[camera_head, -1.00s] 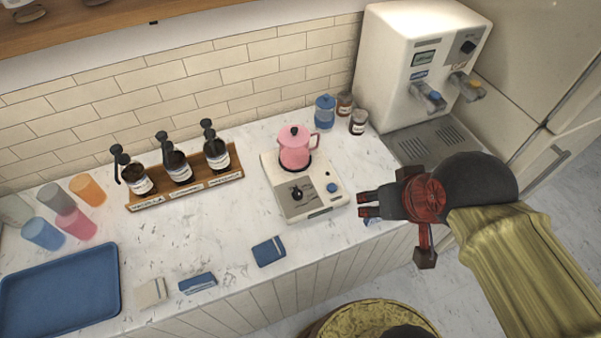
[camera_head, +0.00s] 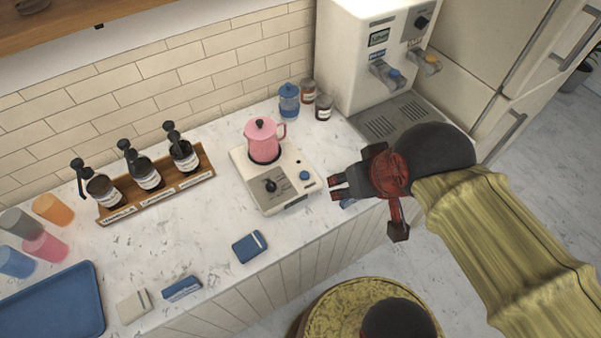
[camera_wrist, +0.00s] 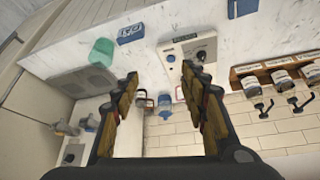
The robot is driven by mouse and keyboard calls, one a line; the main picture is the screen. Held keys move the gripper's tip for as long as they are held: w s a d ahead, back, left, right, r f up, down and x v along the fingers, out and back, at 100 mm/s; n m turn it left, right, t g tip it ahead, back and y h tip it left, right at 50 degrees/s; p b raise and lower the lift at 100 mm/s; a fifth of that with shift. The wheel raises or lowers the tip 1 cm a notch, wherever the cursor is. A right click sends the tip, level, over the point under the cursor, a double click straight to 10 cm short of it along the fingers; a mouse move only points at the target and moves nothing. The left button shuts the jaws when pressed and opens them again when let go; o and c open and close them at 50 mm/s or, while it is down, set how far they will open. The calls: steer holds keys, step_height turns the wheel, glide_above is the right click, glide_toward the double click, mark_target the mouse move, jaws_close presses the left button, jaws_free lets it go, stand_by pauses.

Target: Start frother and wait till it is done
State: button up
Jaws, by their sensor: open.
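The frother in the head view is a white base (camera_head: 277,200) with a black knob (camera_head: 270,186), a blue button (camera_head: 304,175) and a small front display. A pink lidded pitcher (camera_head: 264,141) stands upright on its back part. My gripper (camera_head: 334,187) is open and empty, just right of the base's front right corner, and appears apart from it. In the wrist view the open fingers (camera_wrist: 164,80) frame the counter, with the frother base (camera_wrist: 186,50) beyond the right finger. The pitcher is mostly hidden there.
A dispenser machine (camera_head: 362,60) stands right of the frother, with a blue jar (camera_head: 289,102) and brown jars between. A wooden rack (camera_head: 150,190) of pump bottles is to the left. A round stool (camera_head: 340,310) stands in front.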

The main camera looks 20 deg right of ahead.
steer(key=shift+c, duration=1.3)
